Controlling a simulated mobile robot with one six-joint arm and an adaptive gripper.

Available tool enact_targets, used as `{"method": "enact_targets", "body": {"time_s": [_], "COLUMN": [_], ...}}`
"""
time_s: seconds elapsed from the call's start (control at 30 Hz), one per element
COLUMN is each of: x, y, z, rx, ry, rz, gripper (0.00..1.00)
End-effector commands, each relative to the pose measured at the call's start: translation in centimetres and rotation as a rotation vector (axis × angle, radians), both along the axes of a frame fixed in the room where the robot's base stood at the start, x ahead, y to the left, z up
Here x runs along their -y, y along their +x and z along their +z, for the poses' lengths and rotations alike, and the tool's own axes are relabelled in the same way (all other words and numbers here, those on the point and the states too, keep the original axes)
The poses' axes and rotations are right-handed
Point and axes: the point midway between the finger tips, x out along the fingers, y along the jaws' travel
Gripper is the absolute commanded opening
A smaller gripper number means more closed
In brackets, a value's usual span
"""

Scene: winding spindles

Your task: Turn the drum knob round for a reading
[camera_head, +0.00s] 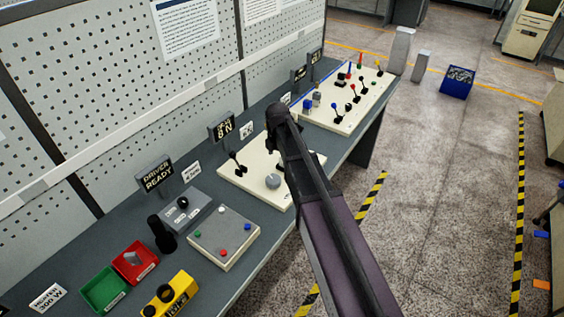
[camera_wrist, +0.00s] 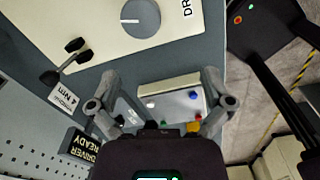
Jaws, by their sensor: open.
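The grey round drum knob (camera_head: 272,181) sits on a cream panel (camera_head: 250,189) on the bench. In the wrist view the knob (camera_wrist: 140,18) is near the top edge, with a light pointer line on its face and a label starting "DR" beside it. My gripper (camera_wrist: 157,88) is open and empty, its two fingers spread below the knob in that picture and apart from it. In the head view my arm ends above the panel's far part and hides some of it; the fingers do not show clearly there.
A black-handled lever (camera_head: 238,168) stands left of the knob. Nearer are a panel with coloured buttons (camera_head: 223,237), a black upright cylinder (camera_head: 161,234), red (camera_head: 128,272) and green (camera_head: 97,300) trays, and a yellow box (camera_head: 170,297). Signs read "DRIVER READY" (camera_head: 155,174) and "8 N" (camera_head: 222,127).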

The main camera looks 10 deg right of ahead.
Motion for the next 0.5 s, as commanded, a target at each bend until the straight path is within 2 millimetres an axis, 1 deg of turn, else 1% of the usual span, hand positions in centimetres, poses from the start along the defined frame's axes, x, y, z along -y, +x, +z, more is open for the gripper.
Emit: {"method": "enact_targets", "body": {"time_s": [0.03, 0.2, 0.5], "x": [0.3, 0.8, 1.2], "y": [-0.5, -1.3, -1.8], "z": [-0.1, -0.2, -0.2], "rx": [0.0, 0.0, 0.0], "ry": [0.0, 0.0, 0.0], "rz": [-0.033, -0.129, -0.199], "gripper": [1.0, 1.0, 1.0]}}
